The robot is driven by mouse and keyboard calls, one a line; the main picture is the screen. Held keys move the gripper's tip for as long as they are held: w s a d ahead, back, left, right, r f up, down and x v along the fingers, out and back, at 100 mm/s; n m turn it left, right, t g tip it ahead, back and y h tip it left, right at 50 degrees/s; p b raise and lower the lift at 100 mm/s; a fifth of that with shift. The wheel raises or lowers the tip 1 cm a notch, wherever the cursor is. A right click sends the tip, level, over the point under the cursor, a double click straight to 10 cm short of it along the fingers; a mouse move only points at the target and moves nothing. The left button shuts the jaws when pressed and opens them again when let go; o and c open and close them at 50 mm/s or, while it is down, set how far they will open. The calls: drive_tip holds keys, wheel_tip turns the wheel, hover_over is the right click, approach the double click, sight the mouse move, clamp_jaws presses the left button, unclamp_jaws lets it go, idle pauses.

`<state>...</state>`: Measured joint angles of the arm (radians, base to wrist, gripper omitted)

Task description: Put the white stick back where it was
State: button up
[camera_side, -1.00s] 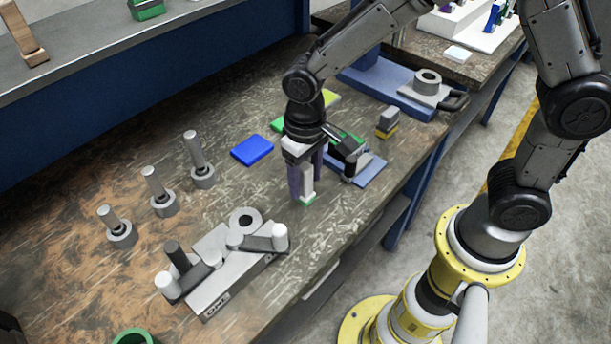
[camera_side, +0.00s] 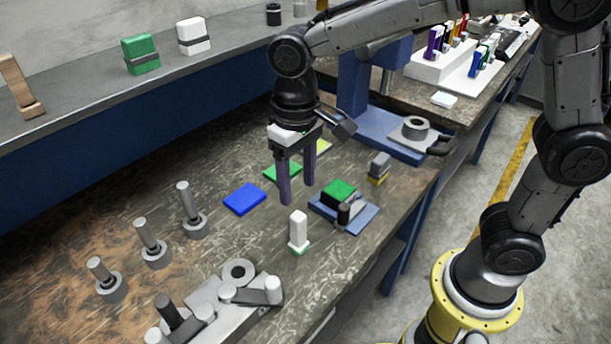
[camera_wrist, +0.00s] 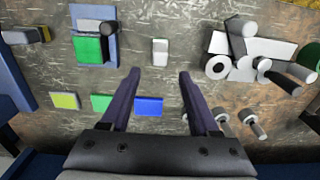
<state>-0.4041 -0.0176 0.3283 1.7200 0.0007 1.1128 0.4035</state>
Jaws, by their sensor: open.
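The white stick (camera_side: 298,228) stands upright on a small green base on the table, left of the blue plate with the green block. In the wrist view the white stick (camera_wrist: 160,52) shows from above, ahead of the fingertips and between their lines. My gripper (camera_side: 298,192) is open and empty, with purple fingers pointing down, above and behind the stick and apart from it. In the wrist view the gripper (camera_wrist: 160,73) has its fingers spread with nothing between them.
A blue plate (camera_side: 362,216) carries a green block (camera_side: 339,190) and a dark cylinder. Blue (camera_side: 245,199) and green (camera_side: 283,172) flat tiles lie behind. Several grey posts stand at left, and a grey fixture (camera_side: 215,310) is in front. A white rack (camera_side: 440,68) with coloured sticks stands at the back right.

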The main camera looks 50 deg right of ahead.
drive_tip(key=shift+r, duration=0.2)
drive_tip(key=s+d+r+t, duration=0.2)
drive_tip(key=s+d, duration=0.5)
drive_tip(key=s, duration=0.1)
drive_tip(key=s+d+r+t, duration=0.2)
drive_tip(key=s+d+t, duration=0.1)
drive_tip(key=s+d, duration=0.4)
drive_tip(key=shift+s+t, duration=0.3)
drive_tip(key=shift+s, duration=0.25)
